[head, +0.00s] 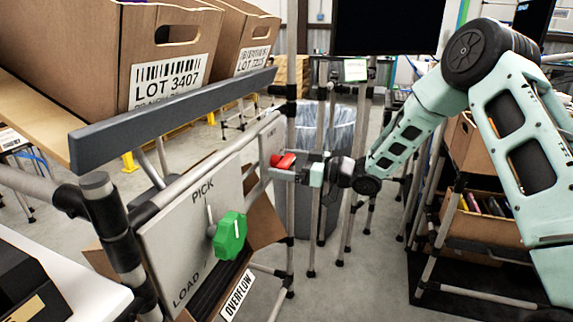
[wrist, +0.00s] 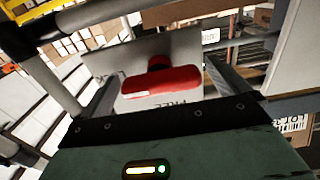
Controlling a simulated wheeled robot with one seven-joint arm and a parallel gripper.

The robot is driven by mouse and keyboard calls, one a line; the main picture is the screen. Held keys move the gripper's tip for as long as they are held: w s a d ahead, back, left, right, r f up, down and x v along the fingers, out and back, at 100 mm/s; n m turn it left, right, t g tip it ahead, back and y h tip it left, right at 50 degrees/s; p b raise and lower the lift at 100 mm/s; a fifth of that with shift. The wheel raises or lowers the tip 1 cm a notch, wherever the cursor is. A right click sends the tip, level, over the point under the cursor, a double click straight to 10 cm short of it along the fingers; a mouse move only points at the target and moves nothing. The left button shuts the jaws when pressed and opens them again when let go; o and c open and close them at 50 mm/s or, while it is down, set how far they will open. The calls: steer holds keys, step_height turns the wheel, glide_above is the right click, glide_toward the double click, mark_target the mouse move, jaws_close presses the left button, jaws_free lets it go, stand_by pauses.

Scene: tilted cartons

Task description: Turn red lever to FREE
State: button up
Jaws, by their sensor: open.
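The red lever (head: 284,161) sits on a small grey plate (head: 268,138) at the far end of the rail in the head view. In the wrist view the red lever (wrist: 162,92) lies crosswise, with its pivot just above it. The plate shows upside-down lettering: FREE below the lever, and LOCK, partly covered, at the left. My gripper (head: 268,170) is at the plate in the head view. In the wrist view my gripper (wrist: 162,76) is open, with one finger on each side of the lever. I cannot tell whether either finger touches it.
A green knob (head: 230,236) on a PICK/LOAD plate (head: 168,243) is nearer on the same frame. Cartons (head: 100,50) rest on a tilted shelf behind a grey rail (head: 180,112). A lined bin (head: 325,130) stands behind my gripper. A rack with cartons (head: 487,222) stands at the right.

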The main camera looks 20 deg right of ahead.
steer(key=shift+a, duration=0.1)
steer(key=c, duration=0.9)
steer(key=shift+c, duration=0.2)
